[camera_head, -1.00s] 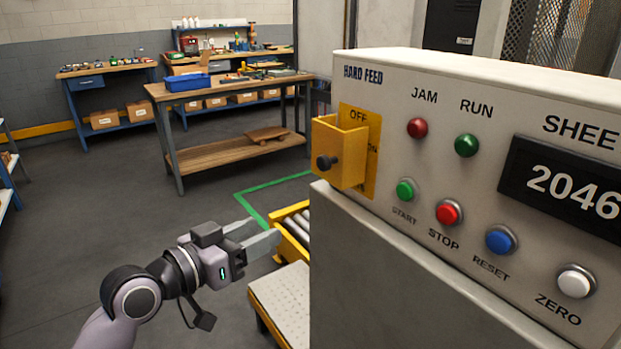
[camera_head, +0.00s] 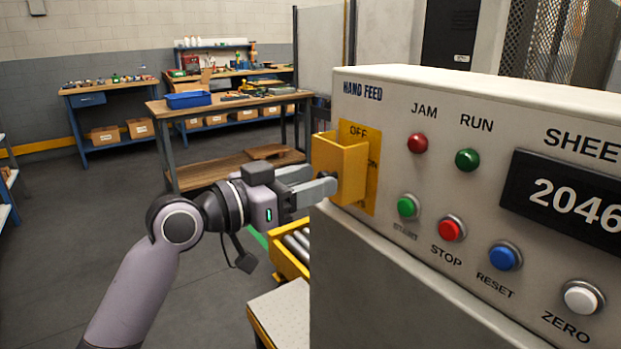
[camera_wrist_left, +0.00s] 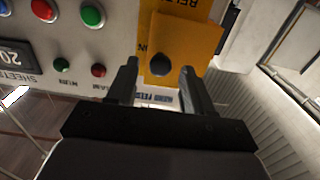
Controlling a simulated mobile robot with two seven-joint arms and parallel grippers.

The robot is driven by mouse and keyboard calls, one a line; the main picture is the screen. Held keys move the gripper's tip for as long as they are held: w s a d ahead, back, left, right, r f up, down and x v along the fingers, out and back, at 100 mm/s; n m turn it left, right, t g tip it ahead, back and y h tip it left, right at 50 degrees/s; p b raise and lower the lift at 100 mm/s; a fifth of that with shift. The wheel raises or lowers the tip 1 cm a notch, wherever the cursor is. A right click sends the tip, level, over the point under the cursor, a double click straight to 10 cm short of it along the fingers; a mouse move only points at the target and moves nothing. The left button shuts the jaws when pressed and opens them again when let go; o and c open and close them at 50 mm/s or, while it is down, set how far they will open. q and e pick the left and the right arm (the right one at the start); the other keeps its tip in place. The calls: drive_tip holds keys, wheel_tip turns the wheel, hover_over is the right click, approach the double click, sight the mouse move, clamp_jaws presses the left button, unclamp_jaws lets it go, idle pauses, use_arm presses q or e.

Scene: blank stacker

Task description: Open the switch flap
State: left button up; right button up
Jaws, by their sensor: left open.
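The yellow switch flap (camera_head: 339,164) is a box-like cover on a yellow plate (camera_head: 366,147) marked OFF, at the left end of the machine's panel. It stands over the plate, closed as far as I can see. My left gripper (camera_head: 316,182) is open, with its fingertips at the flap's lower front in the head view. In the left wrist view the flap (camera_wrist_left: 177,42) is ahead, and its black knob (camera_wrist_left: 160,65) lies between the two open fingers (camera_wrist_left: 158,82), apparently not gripped. In the head view the fingers hide the knob. My right gripper is not in view.
The panel (camera_head: 400,110) carries red and green lamps, START, STOP, RESET and ZERO buttons, and a display (camera_head: 575,200). A yellow-framed roller conveyor (camera_head: 290,262) lies below my left gripper. A wooden workbench (camera_head: 225,103) stands behind. Open floor is at the left.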

use_arm(q)
drive_tip(key=shift+w+d, duration=0.15)
drive_tip(key=shift+d, duration=0.1)
clamp_jaws()
drive_tip(key=shift+a, duration=0.15)
